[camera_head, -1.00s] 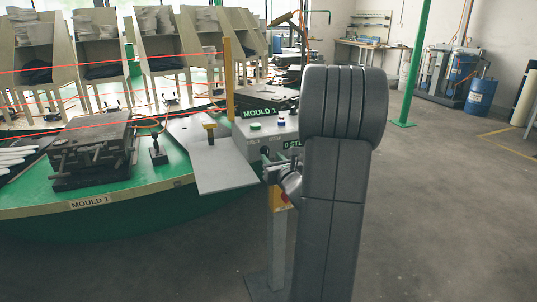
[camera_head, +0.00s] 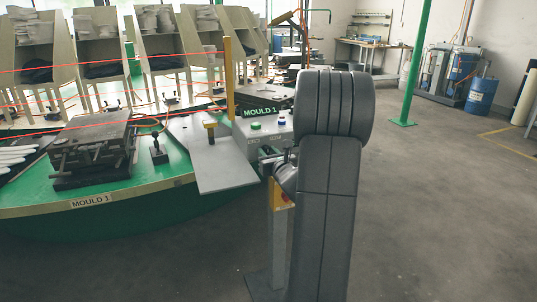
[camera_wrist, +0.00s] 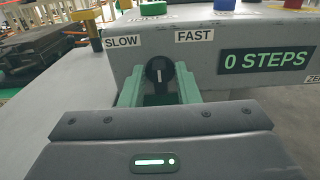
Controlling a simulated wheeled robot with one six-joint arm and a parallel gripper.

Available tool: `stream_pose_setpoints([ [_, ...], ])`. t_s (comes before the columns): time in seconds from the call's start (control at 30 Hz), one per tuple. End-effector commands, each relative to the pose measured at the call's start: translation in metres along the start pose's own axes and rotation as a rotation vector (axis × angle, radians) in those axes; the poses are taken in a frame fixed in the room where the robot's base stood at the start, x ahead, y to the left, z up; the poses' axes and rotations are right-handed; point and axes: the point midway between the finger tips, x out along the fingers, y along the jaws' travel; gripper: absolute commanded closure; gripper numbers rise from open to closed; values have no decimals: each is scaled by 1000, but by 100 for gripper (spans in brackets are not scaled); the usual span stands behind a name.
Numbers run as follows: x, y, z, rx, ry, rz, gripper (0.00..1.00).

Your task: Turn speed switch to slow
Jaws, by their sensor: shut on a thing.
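The speed switch (camera_wrist: 159,72) is a small black round knob with a white mark, on the front of the grey control box (camera_wrist: 232,85). Its white mark looks close to upright, between the SLOW label (camera_wrist: 122,41) at upper left and the FAST label (camera_wrist: 194,36) at upper right. My gripper (camera_wrist: 160,82) has its green fingers on either side of the knob, shut on it. In the head view the control box (camera_head: 258,139) stands left of my arm. The knob itself cannot be made out there.
A display (camera_wrist: 266,60) on the box reads "0 STEPS". Green and blue buttons (camera_head: 281,122) sit on top of the box. A grey plate (camera_head: 222,168) and the green carousel table (camera_head: 150,192) lie to the left. Open floor (camera_head: 440,220) is at right.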

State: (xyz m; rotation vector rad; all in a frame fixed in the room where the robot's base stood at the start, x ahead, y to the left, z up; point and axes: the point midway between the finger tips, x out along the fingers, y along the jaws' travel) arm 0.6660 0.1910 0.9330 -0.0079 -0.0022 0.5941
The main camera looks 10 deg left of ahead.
Motion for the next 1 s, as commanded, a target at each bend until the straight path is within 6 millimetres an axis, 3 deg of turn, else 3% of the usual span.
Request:
stream_pose_setpoints([
  [0.27, 0, 1, -5, -106, -3, 0, 94],
  [1.0, 0, 2, -5, -673, -1, -1, 94],
])
